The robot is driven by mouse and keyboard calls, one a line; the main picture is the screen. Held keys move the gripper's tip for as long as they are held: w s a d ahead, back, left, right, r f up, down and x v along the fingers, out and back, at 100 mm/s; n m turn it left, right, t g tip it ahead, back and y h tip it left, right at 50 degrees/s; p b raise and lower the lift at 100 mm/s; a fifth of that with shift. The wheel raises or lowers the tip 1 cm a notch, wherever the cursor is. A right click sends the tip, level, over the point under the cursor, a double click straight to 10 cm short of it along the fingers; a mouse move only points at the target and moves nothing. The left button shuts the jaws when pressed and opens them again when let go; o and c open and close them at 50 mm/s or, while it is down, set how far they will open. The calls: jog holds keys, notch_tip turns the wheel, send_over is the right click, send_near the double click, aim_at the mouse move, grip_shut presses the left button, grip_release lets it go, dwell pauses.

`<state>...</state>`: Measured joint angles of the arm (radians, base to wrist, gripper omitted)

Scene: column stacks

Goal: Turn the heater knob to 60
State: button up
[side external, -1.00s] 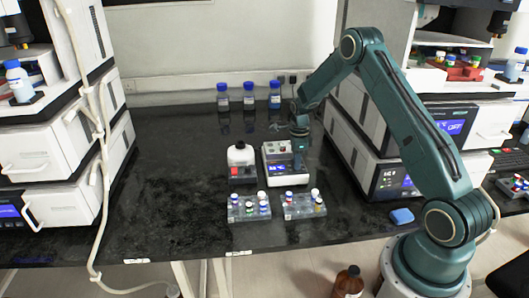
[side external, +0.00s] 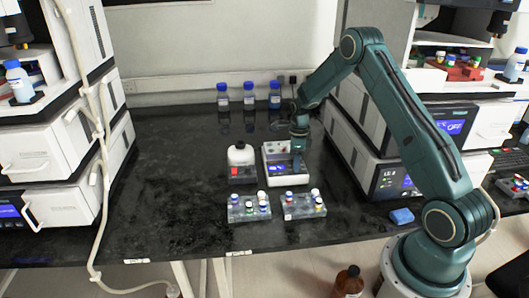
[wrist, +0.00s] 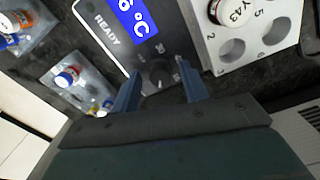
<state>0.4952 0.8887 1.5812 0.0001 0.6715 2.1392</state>
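The heater (side external: 287,179) is a light box with a dark front panel and a blue display, in the middle of the bench. In the wrist view its display (wrist: 139,20) shows a partly cut-off number ending in 6 °C, beside the word READY. The dark round heater knob (wrist: 158,73) has small marks around it. My gripper (wrist: 160,74) is open, with one blue finger on each side of the knob and a gap visible to it. In the side view my gripper (side external: 297,170) points down at the heater's right part; the knob is not discernible there.
Two clear racks (side external: 249,213) (side external: 304,211) with several capped vials stand in front of the heater. The bench's left part is clear.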

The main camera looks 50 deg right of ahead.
jog(key=shift+r, duration=0.15)
notch_tip(320, 180, up, 14)
jog(key=shift+f, duration=0.2)
dwell(0.7)
jog(key=shift+a+r, duration=0.1)
jog(key=s+a+r+n+t, duration=0.1)
jog(key=s+a+r+n, duration=0.4)
jog(key=a+r+n, duration=0.25)
jog(key=s+a+r+n+t, duration=0.2)
jog(key=s+a+r+n, duration=0.4)
jog(key=a+r+n, duration=0.15)
jog(key=s+a+n+t, duration=0.1)
jog(key=s+a+n, duration=0.3)
jog(key=s+n, duration=0.3)
jog(key=s+a+r+n+t, duration=0.1)
jog(key=s+a+n, duration=0.4)
jog(key=s+n, duration=0.3)
jog(key=shift+s+a+t, duration=0.3)
jog(key=shift+s, duration=0.7)
